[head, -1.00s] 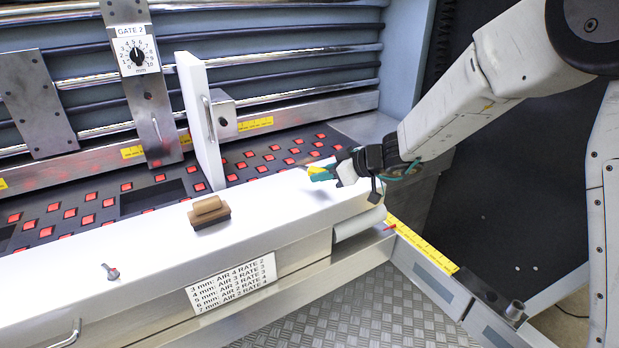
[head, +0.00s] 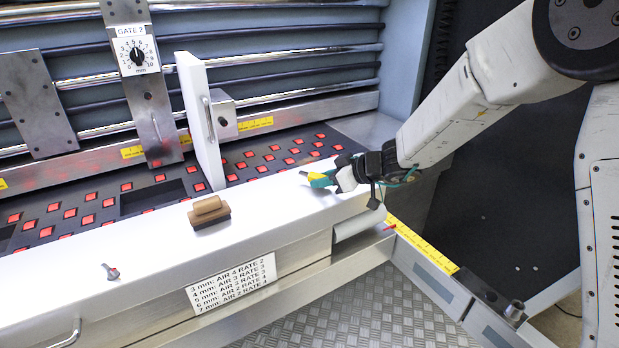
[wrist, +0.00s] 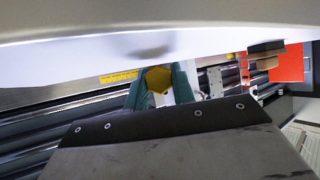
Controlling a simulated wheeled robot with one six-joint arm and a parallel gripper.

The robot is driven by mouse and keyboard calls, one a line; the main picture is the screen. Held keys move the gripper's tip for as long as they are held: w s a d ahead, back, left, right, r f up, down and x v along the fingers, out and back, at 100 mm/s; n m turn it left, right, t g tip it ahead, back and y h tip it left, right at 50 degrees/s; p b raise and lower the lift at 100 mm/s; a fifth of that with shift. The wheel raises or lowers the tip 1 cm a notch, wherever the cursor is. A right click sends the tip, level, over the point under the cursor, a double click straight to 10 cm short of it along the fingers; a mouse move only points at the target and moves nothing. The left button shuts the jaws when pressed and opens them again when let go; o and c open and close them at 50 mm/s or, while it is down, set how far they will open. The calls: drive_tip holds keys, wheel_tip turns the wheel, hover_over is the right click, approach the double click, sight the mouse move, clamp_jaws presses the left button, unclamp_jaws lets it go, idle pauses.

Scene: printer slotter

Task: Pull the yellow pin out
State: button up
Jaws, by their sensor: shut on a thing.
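My gripper (head: 318,179) is over the right end of the white front beam in the head view. Its teal fingers are shut on the yellow pin (head: 304,174), which shows only as a small yellow bit at the fingertips. In the wrist view the teal fingers of my gripper (wrist: 160,88) stand on both sides of the pin's yellow six-sided end (wrist: 158,80). The rest of the pin is hidden, and I cannot tell whether it still touches the machine.
The white beam (head: 275,205) carries a brown wooden block (head: 209,211) and a small lever (head: 110,271). Behind it lie the red-squared bed and an upright white plate (head: 197,115). A yellow ruler (head: 425,247) runs along the right side rail. The floor in front looks clear.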

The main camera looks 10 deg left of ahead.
drive_tip(key=shift+f, duration=0.2)
drive_tip(key=o, duration=1.1)
drive_tip(key=v, duration=0.8)
drive_tip(key=shift+a, duration=0.1)
